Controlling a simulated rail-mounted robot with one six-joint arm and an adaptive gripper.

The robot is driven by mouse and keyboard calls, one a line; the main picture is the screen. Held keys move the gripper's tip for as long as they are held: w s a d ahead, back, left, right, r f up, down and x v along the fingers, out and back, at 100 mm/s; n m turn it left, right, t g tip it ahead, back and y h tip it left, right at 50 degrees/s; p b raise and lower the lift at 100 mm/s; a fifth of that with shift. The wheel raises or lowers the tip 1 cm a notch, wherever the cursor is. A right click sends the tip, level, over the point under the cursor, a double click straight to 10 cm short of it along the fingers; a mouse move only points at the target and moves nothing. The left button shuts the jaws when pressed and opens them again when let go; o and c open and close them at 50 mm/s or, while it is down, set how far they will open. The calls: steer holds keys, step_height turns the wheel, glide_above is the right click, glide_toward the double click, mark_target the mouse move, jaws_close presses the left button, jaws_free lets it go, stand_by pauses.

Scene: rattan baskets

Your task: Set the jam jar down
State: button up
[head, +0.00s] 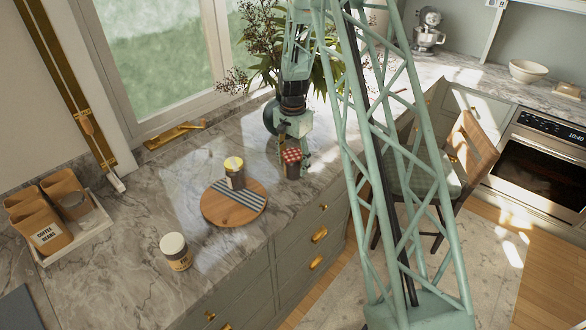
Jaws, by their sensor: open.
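The jam jar (292,170), dark with a red checkered lid, is upright at the counter's front edge side, right of the round wooden board. It appears to stand on the marble counter (150,215). My gripper (293,158) points down at the jar from above and behind, with its fingers close around the lid. The jaws are open. Whether a finger still touches the jar cannot be told, and the far finger is partly hidden.
The round wooden board (223,211) holds a striped cloth and a yellow-lidded jar (234,175). A cream-lidded jar (175,255) stands nearer. A white tray (70,242) with brown bags is at left. A leafy plant (262,55) stands behind my arm. The counter between board and tray is clear.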

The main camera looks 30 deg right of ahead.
mark_target(293, 153)
step_height(293, 153, up, 8)
steer(key=shift+r, duration=0.4)
steer(key=shift+r, duration=0.1)
stand_by(0.7)
steer(key=shift+a+r, duration=0.1)
steer(key=shift+r, duration=0.1)
steer(key=s+a+r+n+t, duration=0.1)
steer(key=s+a+r+n, duration=0.1)
steer(key=s+a+r, duration=0.45)
steer(key=s+a+r+n, duration=0.25)
steer(key=s+r, duration=0.45)
steer(key=r, duration=0.5)
steer(key=s+a+r+n+t, duration=0.1)
steer(key=s+a+r+n, duration=0.1)
steer(key=s+a+r, duration=0.55)
steer(key=s+a+r+n, duration=0.2)
steer(key=s, duration=0.8)
steer(key=s+a+r+n+t, duration=0.1)
steer(key=s+r+n, duration=0.1)
steer(key=s, duration=0.8)
steer(key=s+a+r+n, duration=0.2)
steer(key=s+r+n, duration=0.1)
steer(key=s, duration=0.7)
steer(key=shift+a+t, duration=0.3)
steer(key=shift+t, duration=0.1)
